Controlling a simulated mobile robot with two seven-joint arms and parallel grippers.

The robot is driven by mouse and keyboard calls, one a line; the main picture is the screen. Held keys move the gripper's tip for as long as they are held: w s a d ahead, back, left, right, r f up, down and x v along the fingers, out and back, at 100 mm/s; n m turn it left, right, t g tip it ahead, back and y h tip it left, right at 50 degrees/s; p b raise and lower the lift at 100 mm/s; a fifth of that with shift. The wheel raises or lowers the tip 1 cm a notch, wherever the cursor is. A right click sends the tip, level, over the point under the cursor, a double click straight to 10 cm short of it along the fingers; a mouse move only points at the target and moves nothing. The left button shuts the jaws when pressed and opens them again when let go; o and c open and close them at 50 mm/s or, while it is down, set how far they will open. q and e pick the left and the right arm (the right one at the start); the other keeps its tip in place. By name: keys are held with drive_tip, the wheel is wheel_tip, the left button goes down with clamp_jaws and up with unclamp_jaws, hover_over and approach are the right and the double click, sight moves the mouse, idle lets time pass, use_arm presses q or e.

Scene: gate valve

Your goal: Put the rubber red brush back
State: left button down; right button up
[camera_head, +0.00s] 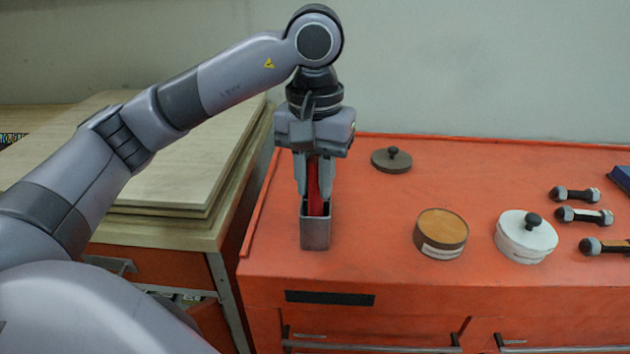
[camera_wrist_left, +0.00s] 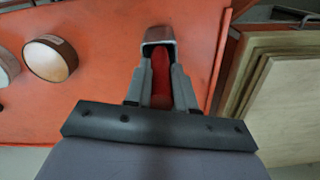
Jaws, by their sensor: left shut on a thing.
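The red brush (camera_head: 318,187) is upright between the fingers of my left gripper (camera_head: 313,188), which is shut on it. Its lower end is inside the mouth of a grey metal square holder (camera_head: 316,231) on the orange cabinet top. In the left wrist view the brush (camera_wrist_left: 161,75) lies between the fingers (camera_wrist_left: 161,80), with its far end in the holder opening (camera_wrist_left: 158,36). How deep the brush sits is hidden by the holder's walls. My right gripper is not in view.
The orange cabinet (camera_head: 380,245) also carries a dark lid with a knob (camera_head: 391,161), an open round tin (camera_head: 441,234), a white lidded tin (camera_head: 526,237) and several bolts (camera_head: 584,215). Stacked wooden boards (camera_head: 165,180) stand to the left.

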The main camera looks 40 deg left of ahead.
use_arm(q)
drive_tip(key=shift+f, duration=0.2)
drive_tip(key=shift+f, duration=0.15)
drive_tip(key=c, duration=0.9)
unclamp_jaws()
drive_tip(key=shift+c, duration=0.2)
drive_tip(key=shift+r, duration=0.6)
drive_tip(key=shift+r+p, duration=0.8)
drive_tip(key=shift+r, duration=4.8)
drive_tip(key=shift+s, duration=0.15)
